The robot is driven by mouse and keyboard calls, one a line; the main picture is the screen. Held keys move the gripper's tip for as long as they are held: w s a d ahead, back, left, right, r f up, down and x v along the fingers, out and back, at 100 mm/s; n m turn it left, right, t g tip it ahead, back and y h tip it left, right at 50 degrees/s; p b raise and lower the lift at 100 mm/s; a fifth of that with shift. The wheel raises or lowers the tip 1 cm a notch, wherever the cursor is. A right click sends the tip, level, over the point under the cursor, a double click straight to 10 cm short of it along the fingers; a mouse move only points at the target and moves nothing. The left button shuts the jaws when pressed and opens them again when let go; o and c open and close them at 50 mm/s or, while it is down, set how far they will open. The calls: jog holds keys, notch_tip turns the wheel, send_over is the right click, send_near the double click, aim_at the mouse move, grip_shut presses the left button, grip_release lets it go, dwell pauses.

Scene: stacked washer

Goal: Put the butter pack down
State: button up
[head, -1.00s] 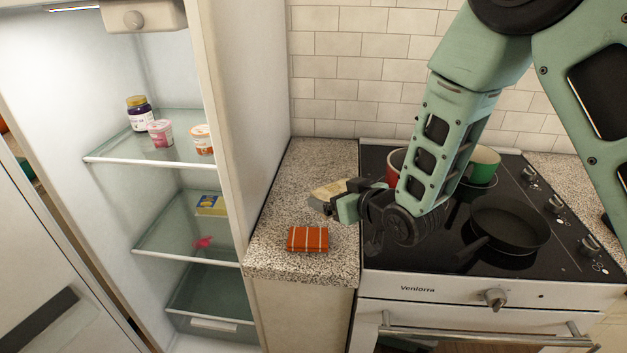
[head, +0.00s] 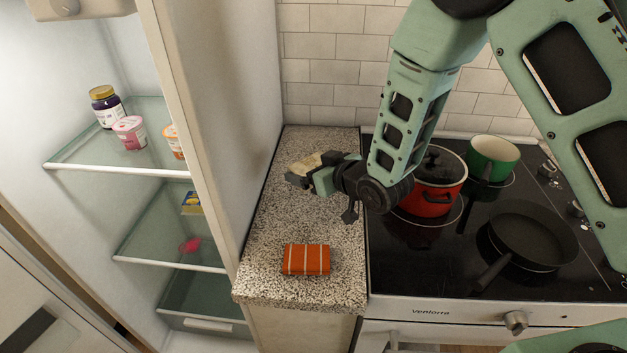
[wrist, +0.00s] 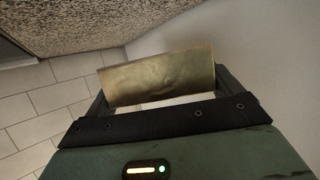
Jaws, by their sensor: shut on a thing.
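The butter pack (head: 306,161), a pale beige wrapped block, is in my gripper (head: 300,171) over the granite counter (head: 277,218), toward its back part. In the wrist view the butter pack (wrist: 160,76) lies across the space between the two fingers of my gripper (wrist: 165,88), which are shut on its ends. The speckled counter shows at the upper left there, apart from the pack in the picture. The height of the pack above the counter is hard to tell.
An orange striped packet (head: 306,260) lies near the counter's front edge. A red pot (head: 425,190), a green pot (head: 491,158) and a black pan (head: 532,241) stand on the stove at right. The open fridge (head: 210,120) borders the counter at left. Counter between packet and gripper is clear.

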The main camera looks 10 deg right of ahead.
notch_tip(320, 180, down, 4)
jog(key=shift+f+p, duration=0.1)
jog(key=shift+p, duration=0.3)
jog(key=shift+f+b, duration=0.4)
jog(key=shift+b, duration=0.05)
jog(key=shift+f, duration=0.15)
jog(key=shift+s+b, duration=0.1)
jog(key=shift+b, duration=0.2)
jog(key=o, duration=1)
jog(key=shift+f, duration=0.1)
jog(key=shift+c, duration=0.2)
